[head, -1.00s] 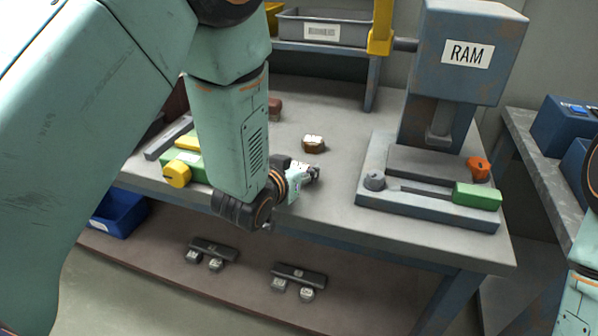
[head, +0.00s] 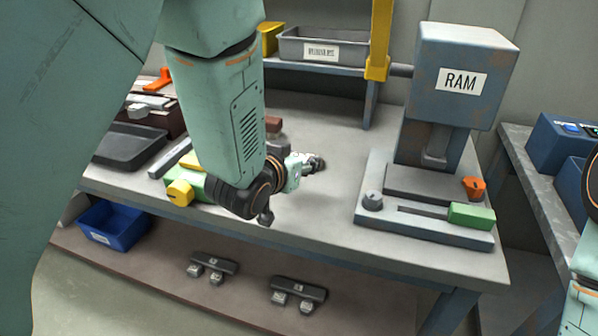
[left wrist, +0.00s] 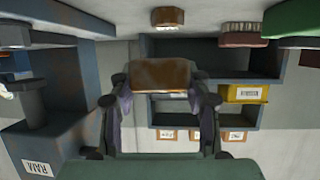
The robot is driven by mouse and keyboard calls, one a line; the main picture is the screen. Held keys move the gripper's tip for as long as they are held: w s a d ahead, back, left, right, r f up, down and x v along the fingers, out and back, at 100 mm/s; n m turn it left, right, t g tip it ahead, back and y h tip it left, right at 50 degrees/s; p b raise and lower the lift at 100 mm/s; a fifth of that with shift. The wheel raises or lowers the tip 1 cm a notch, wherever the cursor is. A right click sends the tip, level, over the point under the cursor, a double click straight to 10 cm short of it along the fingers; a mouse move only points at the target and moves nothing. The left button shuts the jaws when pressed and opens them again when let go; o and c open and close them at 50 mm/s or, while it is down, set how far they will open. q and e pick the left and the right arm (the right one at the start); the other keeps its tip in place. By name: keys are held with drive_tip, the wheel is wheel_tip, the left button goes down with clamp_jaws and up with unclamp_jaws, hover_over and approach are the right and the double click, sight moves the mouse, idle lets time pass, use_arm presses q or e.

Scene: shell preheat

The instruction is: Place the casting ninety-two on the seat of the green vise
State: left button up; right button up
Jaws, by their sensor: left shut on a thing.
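My left gripper (head: 316,163) is low over the bench, between the green vise and the press. In the left wrist view its two fingers (left wrist: 161,97) are closed on the sides of a brown casting (left wrist: 162,75); no number is readable on it. In the head view the gripper hides this casting. The green vise (head: 205,192), with a yellow knob, stands at the left of the bench, partly behind my left forearm; its seat is hidden. A green body shows at the top right of the left wrist view (left wrist: 295,18). My right gripper is out of view.
The RAM press (head: 465,50) stands at right, its base (head: 420,228) carrying a green block. A reddish-brown block (head: 273,124) lies behind my forearm. The left wrist view shows another brown, pale-faced block (left wrist: 167,17). A shelf with a grey bin (head: 335,47) is behind. Bench between is clear.

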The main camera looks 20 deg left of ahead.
use_arm(q)
wheel_tip(320, 180, up, 2)
drive_tip(key=shift+r, duration=0.15)
drive_tip(key=s+d+f+m+h, duration=0.1)
drive_tip(key=s+d+f+m+g+h, duration=0.1)
drive_tip(key=f+m+h, duration=0.1)
drive_tip(key=shift+s+d, duration=0.25)
drive_tip(key=shift+s, duration=0.05)
drive_tip(key=s+f+m+h, duration=0.1)
drive_tip(key=s+f+m+g+h, duration=0.1)
drive_tip(key=s+h, duration=0.1)
drive_tip(key=shift+m, duration=0.4)
drive_tip(key=s+a+f+m+g+h, duration=0.2)
drive_tip(key=s+a+m+g+h, duration=0.1)
drive_tip(key=s, duration=0.7)
drive_tip(key=shift+a+m, duration=0.3)
drive_tip(key=shift+a, duration=0.4)
drive_tip(key=shift+s, duration=0.1)
drive_tip(key=shift+g, duration=0.4)
